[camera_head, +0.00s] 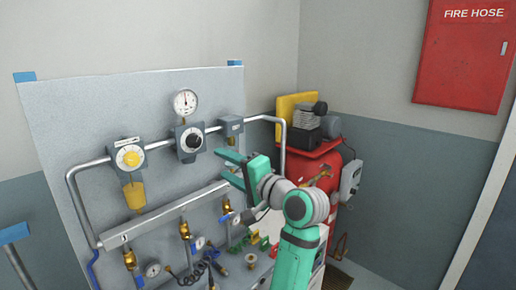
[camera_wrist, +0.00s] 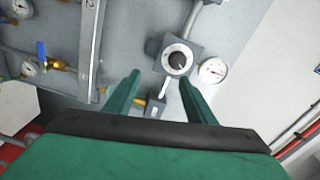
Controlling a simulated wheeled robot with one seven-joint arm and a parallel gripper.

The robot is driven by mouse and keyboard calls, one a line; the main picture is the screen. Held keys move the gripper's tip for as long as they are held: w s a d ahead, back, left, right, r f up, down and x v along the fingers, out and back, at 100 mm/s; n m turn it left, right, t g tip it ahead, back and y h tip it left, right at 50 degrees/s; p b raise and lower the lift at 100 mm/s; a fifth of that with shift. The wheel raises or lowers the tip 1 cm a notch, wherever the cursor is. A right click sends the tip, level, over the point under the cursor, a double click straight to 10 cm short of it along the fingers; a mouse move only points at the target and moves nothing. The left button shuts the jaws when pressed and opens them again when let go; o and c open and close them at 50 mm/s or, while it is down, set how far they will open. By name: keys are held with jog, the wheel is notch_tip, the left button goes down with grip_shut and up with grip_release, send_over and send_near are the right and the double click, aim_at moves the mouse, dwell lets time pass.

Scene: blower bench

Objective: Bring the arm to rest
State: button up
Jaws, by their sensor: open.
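My gripper (camera_head: 225,164) is raised in front of the grey panel (camera_head: 80,108) in the head view, with its two green fingers apart and pointing left. Nothing shows between the fingers. In the wrist view my gripper (camera_wrist: 159,80) also shows both fingers spread and empty. A grey regulator with a black knob (camera_head: 191,139) is on the panel, up and left of the fingertips. In the wrist view this regulator (camera_wrist: 178,58) appears just beyond the fingertips. I cannot tell the exact gap to the panel.
A white gauge (camera_head: 185,102) and a yellow-knobbed unit (camera_head: 129,157) are on the panel. Pipes and brass valves (camera_head: 185,231) jut out below. A red machine (camera_head: 318,160) stands behind my arm. A red fire hose cabinet (camera_head: 463,55) hangs at right. The right-hand wall area is open.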

jog(key=d+f+m+t+h, duration=0.1)
jog(key=d+f+h, duration=0.1)
jog(key=f, duration=0.9)
jog(key=d+f+m+t+h, duration=0.1)
jog(key=d+f+t+h, duration=0.15)
jog(key=f, duration=0.85)
jog(key=s+d+f+h, duration=0.25)
jog(key=s+f, duration=0.35)
jog(key=f, duration=0.4)
jog(key=s+d+f+h, duration=0.2)
jog(key=s+d+f, duration=0.3)
jog(key=f, duration=0.5)
jog(key=s+d+f+n+h, duration=0.15)
jog(key=s+f, duration=0.25)
jog(key=s, duration=0.7)
jog(key=s+d+f+n+h, duration=0.15)
jog(key=s+f, duration=0.35)
jog(key=s, duration=0.5)
jog(key=s+r+n, duration=0.2)
jog(key=s, duration=0.8)
jog(key=s+r+n+h, duration=0.1)
jog(key=s+r+n, duration=0.1)
jog(key=s, duration=0.7)
jog(key=shift+s+a+r+n+h, duration=0.3)
jog(key=shift+s+a+r+n, duration=0.1)
jog(key=shift+r, duration=0.45)
